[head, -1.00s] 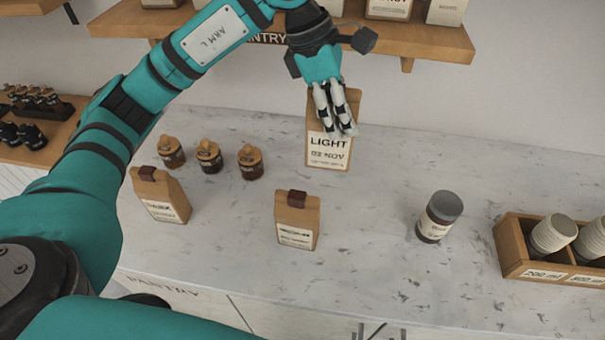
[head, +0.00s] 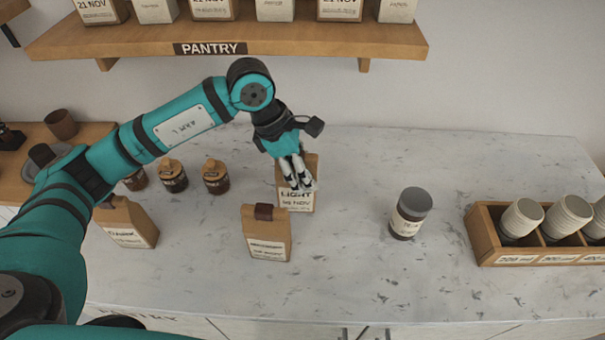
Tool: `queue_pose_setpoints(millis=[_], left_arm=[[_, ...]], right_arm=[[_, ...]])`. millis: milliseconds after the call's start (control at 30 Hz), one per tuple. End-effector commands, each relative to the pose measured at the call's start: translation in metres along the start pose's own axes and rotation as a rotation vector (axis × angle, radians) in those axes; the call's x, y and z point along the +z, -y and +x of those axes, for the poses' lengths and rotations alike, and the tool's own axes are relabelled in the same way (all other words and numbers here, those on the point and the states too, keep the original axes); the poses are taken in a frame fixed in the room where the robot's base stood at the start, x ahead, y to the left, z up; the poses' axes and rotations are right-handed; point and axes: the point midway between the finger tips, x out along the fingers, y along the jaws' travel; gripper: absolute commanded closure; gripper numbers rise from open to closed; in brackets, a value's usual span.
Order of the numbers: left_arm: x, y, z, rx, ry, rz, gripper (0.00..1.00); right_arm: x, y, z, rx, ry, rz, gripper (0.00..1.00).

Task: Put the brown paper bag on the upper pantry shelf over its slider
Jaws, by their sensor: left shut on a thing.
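The brown paper bag with the white label "LIGHT" (head: 295,201) is in the middle of the head view, upright or nearly so. My left gripper (head: 302,185) is shut on it from above, its fingers covering part of the bag's front and top. I cannot tell whether the bag's base touches the counter. The pantry shelf (head: 390,42) is on the wall above and behind, with a "PANTRY" sign and several bags along it. Its slider is not clearly visible. My right gripper is not in view.
On the marble counter (head: 390,275) stand a brown bag (head: 268,240) in front, another bag (head: 128,228) at left, small jars (head: 215,178), a grey-lidded jar (head: 409,215), and a wooden cup box (head: 487,252) at right. The counter's back right is clear.

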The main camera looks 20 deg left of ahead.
Motion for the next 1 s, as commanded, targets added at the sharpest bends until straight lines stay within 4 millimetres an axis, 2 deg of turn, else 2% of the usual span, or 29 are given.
queue_pose_setpoints(millis=[167,500,533,600,700,1000], left_arm=[[-0.008,0.000,0.020,-0.002,0.000,-0.002,0.95],[-0.010,0.000,0.025,0.000,0.001,0.000,0.95],[-0.010,0.000,0.025,-0.001,0.000,-0.001,0.50],[-0.010,0.000,0.024,-0.001,0.000,-0.001,0.41],[-0.010,0.000,0.024,-0.001,0.000,-0.001,0.28],[-0.009,0.000,0.022,-0.001,0.000,-0.001,0.28]], right_arm=[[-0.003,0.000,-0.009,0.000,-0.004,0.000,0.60],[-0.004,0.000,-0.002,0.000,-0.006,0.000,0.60],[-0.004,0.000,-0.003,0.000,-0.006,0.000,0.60],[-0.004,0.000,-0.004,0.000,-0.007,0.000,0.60],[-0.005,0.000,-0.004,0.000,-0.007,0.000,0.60],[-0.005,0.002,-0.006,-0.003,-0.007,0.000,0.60]])
